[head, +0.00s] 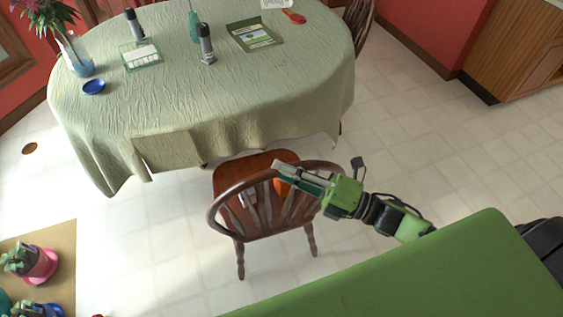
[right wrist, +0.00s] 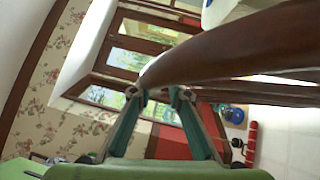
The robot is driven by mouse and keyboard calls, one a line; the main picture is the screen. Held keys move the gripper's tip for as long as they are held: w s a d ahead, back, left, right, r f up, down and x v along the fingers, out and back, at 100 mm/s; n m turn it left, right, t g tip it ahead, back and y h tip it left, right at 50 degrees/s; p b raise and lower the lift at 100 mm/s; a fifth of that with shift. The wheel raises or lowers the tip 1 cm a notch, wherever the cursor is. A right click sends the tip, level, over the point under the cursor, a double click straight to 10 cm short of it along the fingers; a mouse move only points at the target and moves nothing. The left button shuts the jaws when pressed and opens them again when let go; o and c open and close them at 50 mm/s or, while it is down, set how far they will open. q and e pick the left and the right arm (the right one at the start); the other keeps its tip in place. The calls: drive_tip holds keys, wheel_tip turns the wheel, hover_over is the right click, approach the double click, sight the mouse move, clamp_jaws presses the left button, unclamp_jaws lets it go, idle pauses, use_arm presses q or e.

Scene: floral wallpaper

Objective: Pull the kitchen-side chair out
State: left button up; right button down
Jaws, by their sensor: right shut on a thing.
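The brown wooden chair (head: 235,176) stands upright at the near side of the table, its rounded slatted back toward me. My right gripper (head: 285,171) is at the top rail of the chair back and shut on it. In the right wrist view the dark wooden rail (right wrist: 235,45) runs across just beyond the fingertips (right wrist: 161,95). The gripper and the slats hide part of the seat. Something orange shows behind the slats by the gripper. My left gripper is not in view.
The table (head: 165,100) has a green cloth, and bears a flower vase (head: 78,55), a blue dish (head: 94,86) and pepper mills. Another chair (head: 358,20) stands at its far right. Potted plants (head: 35,265) are at lower left. Tiled floor (head: 430,130) is clear on the right.

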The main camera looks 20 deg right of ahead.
drive_tip(key=shift+s+f, duration=0.1)
drive_tip(key=shift+s, duration=0.4)
drive_tip(key=c, duration=1.9)
unclamp_jaws()
drive_tip(key=shift+w, duration=0.1)
drive_tip(key=v, duration=1.2)
